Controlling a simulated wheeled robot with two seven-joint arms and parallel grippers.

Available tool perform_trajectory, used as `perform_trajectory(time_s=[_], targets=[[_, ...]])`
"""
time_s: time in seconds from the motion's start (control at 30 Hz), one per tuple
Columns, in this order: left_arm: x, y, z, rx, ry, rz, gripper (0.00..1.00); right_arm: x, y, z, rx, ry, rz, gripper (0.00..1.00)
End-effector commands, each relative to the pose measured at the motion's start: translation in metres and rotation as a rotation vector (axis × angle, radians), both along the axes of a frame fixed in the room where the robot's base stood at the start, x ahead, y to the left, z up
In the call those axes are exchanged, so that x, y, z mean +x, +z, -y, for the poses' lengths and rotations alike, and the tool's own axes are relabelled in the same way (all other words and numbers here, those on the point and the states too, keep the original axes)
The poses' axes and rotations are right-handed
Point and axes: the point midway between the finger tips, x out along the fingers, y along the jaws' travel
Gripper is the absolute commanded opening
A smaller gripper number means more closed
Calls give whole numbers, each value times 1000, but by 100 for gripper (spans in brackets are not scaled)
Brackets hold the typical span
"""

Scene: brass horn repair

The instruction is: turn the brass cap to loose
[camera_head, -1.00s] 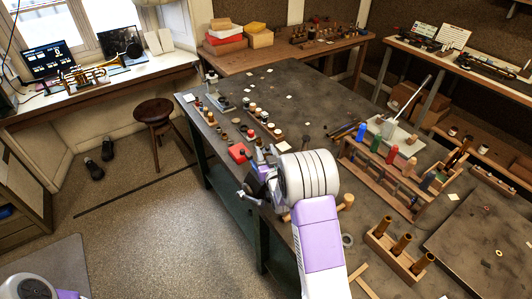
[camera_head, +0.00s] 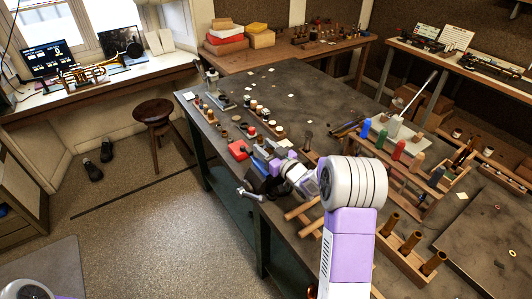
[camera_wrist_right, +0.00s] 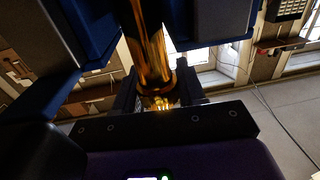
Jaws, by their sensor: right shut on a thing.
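My right gripper (camera_head: 266,181) is low at the left edge of the dark workbench, partly hidden by its own wrist. In the right wrist view, the two dark fingers of my right gripper (camera_wrist_right: 152,72) stand on either side of a shiny brass piece, the brass cap (camera_wrist_right: 150,48). The fingers are shut on it. I cannot tell where the cap ends and any brass part beyond it begins. In the head view the cap is hidden by the gripper. My left gripper is out of view.
A grey metal fitting (camera_head: 247,193) sticks out at the workbench's left edge, beside the gripper. A wooden rack with coloured handles (camera_head: 382,140) and a block with brass tubes (camera_head: 411,243) stand to the right.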

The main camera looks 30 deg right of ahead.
Motion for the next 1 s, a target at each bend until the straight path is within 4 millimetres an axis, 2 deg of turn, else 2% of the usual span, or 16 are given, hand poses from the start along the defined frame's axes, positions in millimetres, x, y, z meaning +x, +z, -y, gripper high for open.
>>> perform_trajectory(time_s=[0.33,0.8,0.83,0.93,1.0], targets=[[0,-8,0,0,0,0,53,-1,0,-2,-1,127,0,9],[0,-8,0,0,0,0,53,0,1,-3,1,143,1,9],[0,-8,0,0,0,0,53,0,1,-3,1,143,1,44],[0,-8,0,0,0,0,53,0,1,-3,0,143,1,60],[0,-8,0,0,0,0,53,0,1,-3,0,143,1,62]])
